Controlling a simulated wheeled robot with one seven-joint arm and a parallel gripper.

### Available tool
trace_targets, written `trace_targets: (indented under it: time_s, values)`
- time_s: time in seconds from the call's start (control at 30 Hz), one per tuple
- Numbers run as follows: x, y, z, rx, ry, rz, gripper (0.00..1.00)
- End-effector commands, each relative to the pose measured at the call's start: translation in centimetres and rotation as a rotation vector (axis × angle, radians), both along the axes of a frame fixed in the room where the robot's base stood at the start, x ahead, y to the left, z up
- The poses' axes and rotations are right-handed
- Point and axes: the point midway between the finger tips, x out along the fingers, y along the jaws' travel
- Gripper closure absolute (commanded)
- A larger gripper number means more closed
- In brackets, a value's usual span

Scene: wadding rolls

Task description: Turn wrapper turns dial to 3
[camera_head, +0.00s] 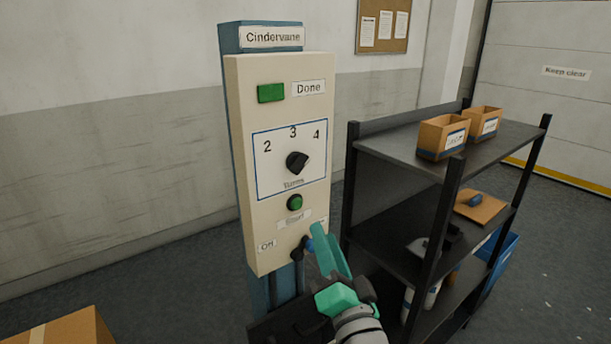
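The turns dial (297,162) is a black knob inside a blue-outlined square on a cream control panel (240,180). The numbers 2, 3 and 4 are printed around it, with 3 at the top. The knob looks turned toward the upper right, on the side of 4, but its exact setting is too small to be sure of. My gripper (322,240), with teal fingers, is below and right of the dial, in front of the panel's lower right corner. It is apart from the dial. Its fingers overlap in this view, so its opening is unclear.
A green Done block (271,93) is above the dial and a green Start button (295,202) below it. A blue-tipped part (309,244) shows beside my fingertips. A black shelf (400,155) with open boxes (443,137) stands right. A carton (65,330) is lower left.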

Motion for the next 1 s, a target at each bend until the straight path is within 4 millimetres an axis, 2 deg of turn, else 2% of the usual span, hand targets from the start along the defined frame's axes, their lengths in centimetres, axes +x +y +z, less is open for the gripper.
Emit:
trace_targets:
  time_s: [0.03,0.1,0.2,0.3,0.43,0.57,1.0]
  values:
    - [0.0,0.1,2.1,0.006,-0.019,0.017,0.70]
    - [-0.2,0.2,4.1,0.015,-0.030,0.040,0.70]
    - [-0.4,0.4,6.1,0.021,-0.039,0.064,0.70]
    - [-0.6,0.9,7.3,0.025,-0.044,0.085,0.70]
    - [-0.3,1.4,8.0,0.026,-0.046,0.099,0.70]
    - [0.9,1.7,8.3,0.027,-0.044,0.099,0.70]
    - [7.5,3.3,10.1,0.026,-0.045,0.089,0.70]
